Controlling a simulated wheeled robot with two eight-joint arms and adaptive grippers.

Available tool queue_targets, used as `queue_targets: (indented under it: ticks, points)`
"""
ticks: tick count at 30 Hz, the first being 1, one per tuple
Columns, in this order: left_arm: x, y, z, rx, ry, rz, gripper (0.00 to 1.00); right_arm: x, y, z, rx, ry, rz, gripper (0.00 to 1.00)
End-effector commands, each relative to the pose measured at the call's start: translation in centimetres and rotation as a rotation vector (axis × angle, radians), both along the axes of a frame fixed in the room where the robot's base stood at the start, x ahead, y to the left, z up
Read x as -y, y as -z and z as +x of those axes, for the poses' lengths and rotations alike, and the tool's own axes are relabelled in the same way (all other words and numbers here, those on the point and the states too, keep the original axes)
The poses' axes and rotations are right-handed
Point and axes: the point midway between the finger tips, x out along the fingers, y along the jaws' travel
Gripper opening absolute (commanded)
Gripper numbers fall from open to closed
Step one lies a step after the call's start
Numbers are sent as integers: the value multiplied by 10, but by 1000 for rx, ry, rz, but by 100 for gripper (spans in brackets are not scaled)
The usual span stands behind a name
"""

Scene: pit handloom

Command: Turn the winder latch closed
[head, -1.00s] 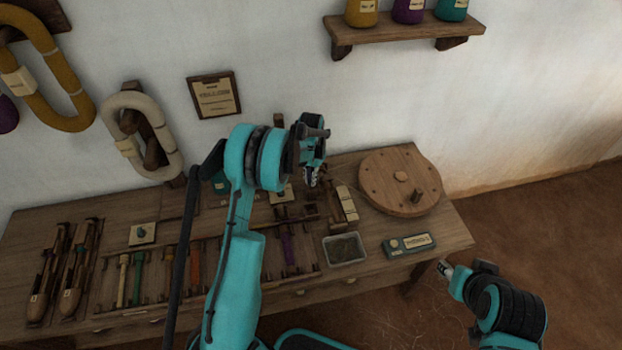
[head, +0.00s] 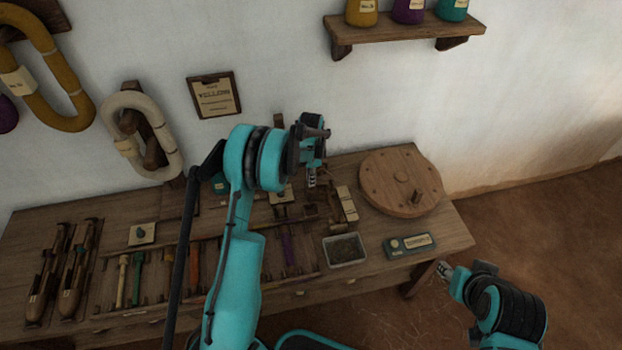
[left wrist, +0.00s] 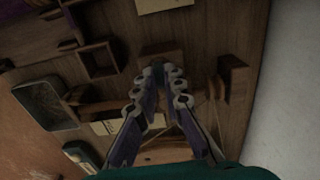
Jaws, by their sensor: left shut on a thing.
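My left gripper (head: 311,180) reaches down over the back of the bench, at the small wooden winder (head: 325,203). In the left wrist view its two fingers (left wrist: 160,78) are close together, with a narrow gap, and are shut on a small part at the winder. I take this part to be the winder latch; it is mostly hidden between the fingertips, and its angle cannot be told. Dark wooden winder parts (left wrist: 235,80) show around the fingers. My right gripper (head: 444,270) hangs off the bench's front right, apart from everything; its jaw opening is unclear.
A round wooden disc (head: 381,196) with a peg lies right of the winder. A metal tray (head: 345,250) and a teal labelled box (head: 410,245) lie near the front edge. Shuttles (head: 75,280) and coloured tools (head: 137,280) fill the left. A jar shelf (head: 400,30) is above.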

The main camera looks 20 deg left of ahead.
Motion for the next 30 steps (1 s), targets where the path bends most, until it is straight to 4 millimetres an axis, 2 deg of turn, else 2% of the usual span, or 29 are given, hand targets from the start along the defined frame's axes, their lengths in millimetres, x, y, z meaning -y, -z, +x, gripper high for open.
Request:
queue_targets:
  ticks: [17, 18, 20, 30]
  points:
    - [0, 0, 0, 0, 32, 0, 0, 0, 0, 0, 0, 0, 0, 40]
    - [0, 0, 0, 0, 32, 0, 17, 0, 0, 0, 0, 0, 0, 40]
    - [0, 0, 0, 0, 32, 0, 30, 0, 0, 0, 0, 0, 0, 40]
    - [0, -2, 0, 0, 31, 0, 30, 0, 0, 0, 0, 0, 0, 40]
